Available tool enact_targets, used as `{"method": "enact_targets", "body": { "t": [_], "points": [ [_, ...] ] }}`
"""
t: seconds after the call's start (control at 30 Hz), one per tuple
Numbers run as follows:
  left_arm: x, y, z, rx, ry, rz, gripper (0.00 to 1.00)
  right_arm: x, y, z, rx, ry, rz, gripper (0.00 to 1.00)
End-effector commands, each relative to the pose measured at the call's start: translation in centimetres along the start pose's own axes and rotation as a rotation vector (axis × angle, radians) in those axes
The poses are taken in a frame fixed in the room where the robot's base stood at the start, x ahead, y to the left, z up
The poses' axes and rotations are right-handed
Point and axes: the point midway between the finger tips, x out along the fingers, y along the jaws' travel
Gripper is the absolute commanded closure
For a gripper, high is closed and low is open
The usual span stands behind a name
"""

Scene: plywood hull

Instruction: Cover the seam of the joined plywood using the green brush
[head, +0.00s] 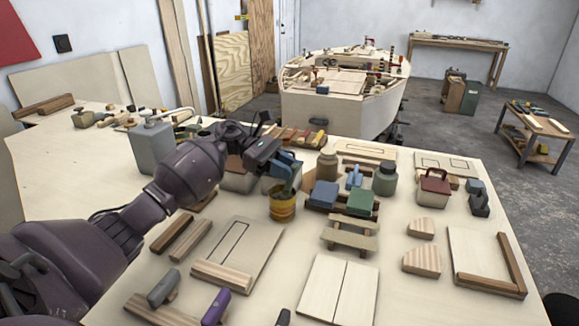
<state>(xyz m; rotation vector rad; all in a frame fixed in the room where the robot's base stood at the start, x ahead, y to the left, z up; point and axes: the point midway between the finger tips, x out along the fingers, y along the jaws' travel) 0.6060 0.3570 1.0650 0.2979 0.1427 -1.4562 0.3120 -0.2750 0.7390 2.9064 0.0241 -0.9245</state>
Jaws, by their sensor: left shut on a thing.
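Two pale plywood panels lie side by side at the front of the table, with a dark straight seam between them; the joined plywood (320,286) is flat and clear of my arms. My left gripper (284,168) is over a yellow can (283,208) in the middle of the table. It is shut on the green brush (286,187), whose lower end is down at the can's mouth. The bristles are hidden in or behind the can's rim. My right gripper is not in view.
Jars and blue and green blocks (361,201) crowd the table right of the can. A small wooden stand (350,236) lies between the can and the joined plywood. A grooved board (238,254) lies to the left. A purple-handled tool (215,307) is at the front edge.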

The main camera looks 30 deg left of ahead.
Motion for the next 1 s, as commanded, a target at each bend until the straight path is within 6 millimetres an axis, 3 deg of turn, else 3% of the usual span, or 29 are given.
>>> {"method": "enact_targets", "body": {
  "t": [0.6, 1.0],
  "points": [
    [0.1, 0.0, -4.2, -0.004, 0.0, -0.001, 1.0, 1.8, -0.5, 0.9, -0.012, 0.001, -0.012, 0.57],
    [0.0, 0.0, -4.5, 0.0, 0.0, 0.0, 1.0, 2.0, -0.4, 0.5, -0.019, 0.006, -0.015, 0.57]
  ]
}}
